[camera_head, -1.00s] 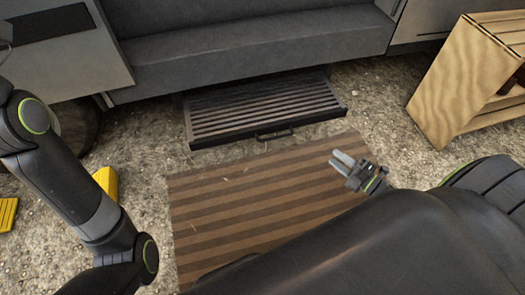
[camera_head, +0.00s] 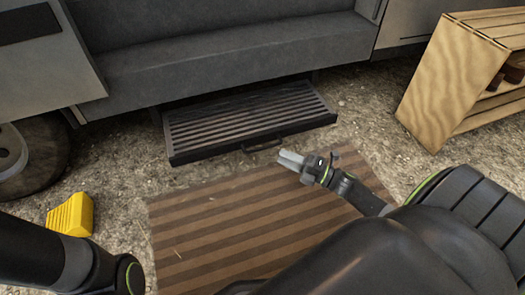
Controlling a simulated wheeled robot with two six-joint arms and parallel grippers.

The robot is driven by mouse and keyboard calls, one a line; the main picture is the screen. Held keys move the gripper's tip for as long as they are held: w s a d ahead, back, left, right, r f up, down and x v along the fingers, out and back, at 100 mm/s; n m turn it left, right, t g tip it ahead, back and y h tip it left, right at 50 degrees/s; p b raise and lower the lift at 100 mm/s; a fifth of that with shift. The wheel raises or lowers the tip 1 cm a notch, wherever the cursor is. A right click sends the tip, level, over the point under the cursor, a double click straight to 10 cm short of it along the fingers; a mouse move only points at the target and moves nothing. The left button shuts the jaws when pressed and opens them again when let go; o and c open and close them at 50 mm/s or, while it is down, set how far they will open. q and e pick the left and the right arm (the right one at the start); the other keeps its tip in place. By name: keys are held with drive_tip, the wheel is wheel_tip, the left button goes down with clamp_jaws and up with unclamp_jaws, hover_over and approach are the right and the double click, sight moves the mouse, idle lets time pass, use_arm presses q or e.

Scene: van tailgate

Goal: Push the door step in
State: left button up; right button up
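The door step (camera_head: 245,118) is a dark ribbed slide-out tread below the van's grey sill. It sticks out from under the van, with a thin bar handle (camera_head: 262,146) on its front edge. My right gripper (camera_head: 288,158) is just in front of the handle, over the striped mat, pointing toward the step. Its light fingers look close together and I see nothing between them. I cannot tell if the fingertips touch the handle or how far apart they are. My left arm is at the lower left, and its gripper is out of the frame.
A brown striped mat (camera_head: 200,235) lies on gravel in front of the step. A yellow wheel chock (camera_head: 72,214) sits at the left near a van wheel (camera_head: 35,155). A wooden crate (camera_head: 450,80) stands at the right. Gravel between them is clear.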

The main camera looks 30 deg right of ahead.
sight(263, 149)
drive_tip(key=b+x, duration=0.2)
drive_tip(key=x, duration=0.6)
drive_tip(key=shift+w+a, duration=0.1)
drive_tip(key=shift+w, duration=0.1)
clamp_jaws()
